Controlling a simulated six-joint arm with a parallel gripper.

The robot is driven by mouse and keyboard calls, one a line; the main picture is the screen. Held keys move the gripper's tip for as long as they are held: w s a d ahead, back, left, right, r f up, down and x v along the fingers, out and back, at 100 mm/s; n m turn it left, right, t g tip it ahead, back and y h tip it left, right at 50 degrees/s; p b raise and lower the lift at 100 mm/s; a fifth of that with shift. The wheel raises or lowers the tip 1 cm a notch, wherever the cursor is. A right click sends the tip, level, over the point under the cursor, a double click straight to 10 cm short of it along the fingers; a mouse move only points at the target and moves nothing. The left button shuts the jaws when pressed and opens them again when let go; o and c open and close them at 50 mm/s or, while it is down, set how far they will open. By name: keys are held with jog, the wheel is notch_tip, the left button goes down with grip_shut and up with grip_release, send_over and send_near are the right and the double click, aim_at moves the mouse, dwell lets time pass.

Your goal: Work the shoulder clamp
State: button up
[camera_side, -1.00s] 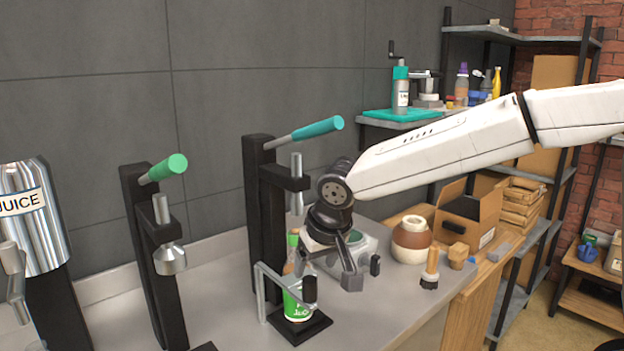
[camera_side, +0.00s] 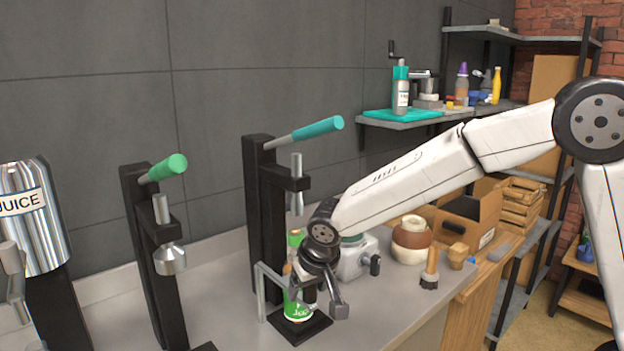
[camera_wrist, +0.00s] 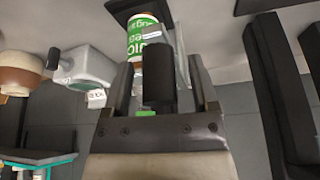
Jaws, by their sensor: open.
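The shoulder clamp has a grey metal bracket (camera_side: 260,292) and a black handle (camera_wrist: 158,72). It stands on a black base plate (camera_side: 303,331), around a bottle with a green label (camera_side: 294,309). The bottle also shows in the wrist view (camera_wrist: 142,35), upside down. My gripper (camera_side: 317,305) is open and low at the clamp, partly hiding the bottle's upper part. In the wrist view its two fingers (camera_wrist: 161,78) stand on either side of the black handle, with a gap visible; contact cannot be told.
A black lever press with a teal handle (camera_side: 318,128) stands behind the clamp, and one with a green handle (camera_side: 166,168) to the left. A grey-white device with a knob (camera_side: 352,260), a brown-white jar (camera_side: 411,239) and a wooden-handled tool (camera_side: 431,266) stand to the right. The front counter is clear.

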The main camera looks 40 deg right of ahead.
grip_shut()
dwell(0.3)
dwell(1.2)
